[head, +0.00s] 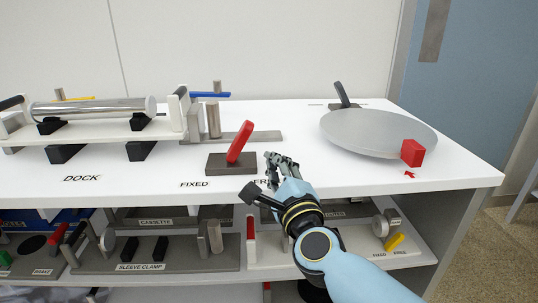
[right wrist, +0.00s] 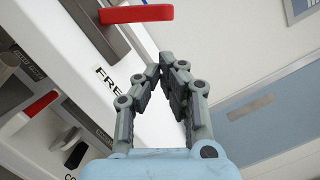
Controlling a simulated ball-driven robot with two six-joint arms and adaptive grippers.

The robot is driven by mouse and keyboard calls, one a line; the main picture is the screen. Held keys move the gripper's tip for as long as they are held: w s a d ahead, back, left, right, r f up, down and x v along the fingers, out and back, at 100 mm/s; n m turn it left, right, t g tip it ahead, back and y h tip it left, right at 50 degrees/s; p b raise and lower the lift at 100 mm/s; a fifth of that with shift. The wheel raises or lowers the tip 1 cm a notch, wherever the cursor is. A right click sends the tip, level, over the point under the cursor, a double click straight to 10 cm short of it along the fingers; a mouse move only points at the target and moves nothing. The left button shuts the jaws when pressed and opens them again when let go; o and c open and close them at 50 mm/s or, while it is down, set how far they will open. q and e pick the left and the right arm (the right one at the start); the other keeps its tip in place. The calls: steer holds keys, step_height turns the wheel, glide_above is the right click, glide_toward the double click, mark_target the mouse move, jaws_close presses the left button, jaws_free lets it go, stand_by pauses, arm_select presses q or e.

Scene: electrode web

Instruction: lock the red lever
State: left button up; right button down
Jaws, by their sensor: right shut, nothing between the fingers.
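The red lever (head: 240,142) stands tilted up and to the right on a dark base block (head: 231,163) on the white table top. The labels FIXED and FREE are printed on the table front near it. In the right wrist view the red lever (right wrist: 137,14) shows at the top, left of the fingers. My right gripper (head: 281,160) is shut and empty just right of the lever, apart from it. The same gripper (right wrist: 168,64) shows in the right wrist view with its fingertips together. My left gripper is not in view.
A metal roller (head: 92,109) lies on the dock at left. A large grey disc (head: 378,132) with a red block (head: 412,153) at its edge is at right. A lower shelf (head: 400,258) holds several clamps and levers.

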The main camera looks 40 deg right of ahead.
mark_target(239, 136)
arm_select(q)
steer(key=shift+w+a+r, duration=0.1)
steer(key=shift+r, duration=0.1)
arm_select(e)
steer(key=x, duration=0.9)
steer(key=shift+f, duration=0.1)
arm_select(q)
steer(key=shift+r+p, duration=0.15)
steer(key=shift+p, duration=0.15)
